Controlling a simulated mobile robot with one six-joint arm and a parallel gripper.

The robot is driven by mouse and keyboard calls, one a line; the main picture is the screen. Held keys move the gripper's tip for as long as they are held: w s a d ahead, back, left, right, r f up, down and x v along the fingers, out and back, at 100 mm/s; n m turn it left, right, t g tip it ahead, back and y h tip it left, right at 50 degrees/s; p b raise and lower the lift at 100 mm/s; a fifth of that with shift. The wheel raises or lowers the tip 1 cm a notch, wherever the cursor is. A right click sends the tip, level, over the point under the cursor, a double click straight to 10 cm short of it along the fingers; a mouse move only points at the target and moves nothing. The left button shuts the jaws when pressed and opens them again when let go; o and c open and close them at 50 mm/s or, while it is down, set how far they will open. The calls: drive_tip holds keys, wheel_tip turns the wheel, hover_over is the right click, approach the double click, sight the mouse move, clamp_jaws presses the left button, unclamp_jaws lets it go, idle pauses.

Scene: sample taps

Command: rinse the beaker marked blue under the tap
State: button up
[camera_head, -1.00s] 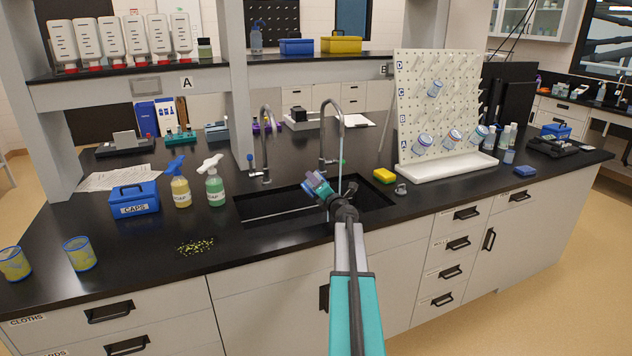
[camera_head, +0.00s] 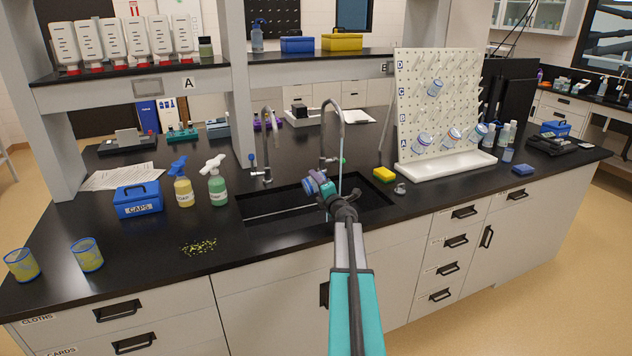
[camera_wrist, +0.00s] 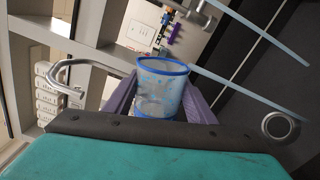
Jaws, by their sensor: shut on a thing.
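A clear beaker with a blue rim and bluish patches on its wall (camera_wrist: 162,85) is held between the purple fingers of my gripper (camera_wrist: 160,100). In the head view my gripper (camera_head: 322,188) is over the sink (camera_head: 285,207), with the beaker tilted and small at its end. The right tap (camera_head: 334,115) arches above, and a thin pale-blue stream (camera_head: 340,165) falls from its spout just right of the gripper. In the wrist view pale streaks (camera_wrist: 250,90) pass right of the beaker. Whether water touches the beaker I cannot tell.
Two blue-rimmed beakers with yellow residue, one (camera_head: 87,254) and another (camera_head: 22,265), stand at the left. Soap bottles (camera_head: 217,188) and a blue caps box (camera_head: 138,199) stand left of the sink. A yellow sponge (camera_head: 384,174) and pegboard rack (camera_head: 433,100) are right.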

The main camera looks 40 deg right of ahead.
drive_tip(key=shift+r+m+p, duration=0.2)
drive_tip(key=shift+m+p, duration=1.55)
drive_tip(key=shift+p, duration=0.5)
drive_tip(key=shift+r+m+p, duration=0.15)
drive_tip(key=shift+m+p, duration=1.6)
drive_tip(key=shift+p, duration=0.45)
drive_tip(key=shift+d+m+p, duration=0.1)
drive_tip(key=shift+m+p, duration=1.1)
drive_tip(key=shift+p, duration=0.35)
drive_tip(key=shift+m, duration=0.6)
